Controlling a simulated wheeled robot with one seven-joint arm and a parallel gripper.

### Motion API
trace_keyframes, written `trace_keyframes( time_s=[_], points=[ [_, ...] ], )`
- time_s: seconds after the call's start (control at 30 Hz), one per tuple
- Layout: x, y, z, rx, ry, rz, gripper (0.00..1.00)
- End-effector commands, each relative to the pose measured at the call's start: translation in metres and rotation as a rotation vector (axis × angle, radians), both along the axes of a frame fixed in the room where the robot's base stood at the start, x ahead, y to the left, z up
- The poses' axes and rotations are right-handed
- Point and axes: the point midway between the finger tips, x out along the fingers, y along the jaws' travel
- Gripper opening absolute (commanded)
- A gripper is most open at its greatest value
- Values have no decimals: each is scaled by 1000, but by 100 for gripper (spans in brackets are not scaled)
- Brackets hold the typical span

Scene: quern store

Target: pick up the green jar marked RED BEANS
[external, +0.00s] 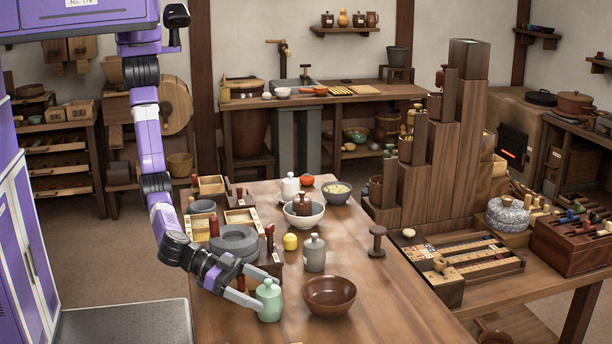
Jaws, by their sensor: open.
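A pale green jar (269,301) with a knobbed lid stands upright near the front left of the wooden table (390,318). Any marking on it is too small to read. My gripper (273,293) reaches down from the left with its two fingers spread. The fingers are at the jar, one behind it and one on its near left side; I cannot tell whether they touch it. A grey jar (314,254) of similar shape stands behind it, apart from the gripper.
A brown bowl (329,297) stands close to the right of the green jar. A grey stone quern (235,243) lies behind my wrist. A yellow ball-like thing (290,242) and a white bowl (304,217) are farther back. The table's front right is clear.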

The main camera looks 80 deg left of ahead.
Motion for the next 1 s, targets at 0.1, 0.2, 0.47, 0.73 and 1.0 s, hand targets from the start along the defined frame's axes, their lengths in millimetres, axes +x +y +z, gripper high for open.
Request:
trace_keyframes(
  time_s=[0.1,0.2,0.47,0.73,1.0],
  points=[
    [0,0,0,0,0,0,84],
    [0,0,0,-1,-1,0,80],
    [0,0,0,-1,-1,0,29],
    [0,-1,2,-3,-2,-1,0],
    [0,-1,5,-3,-3,0,0]
  ],
)
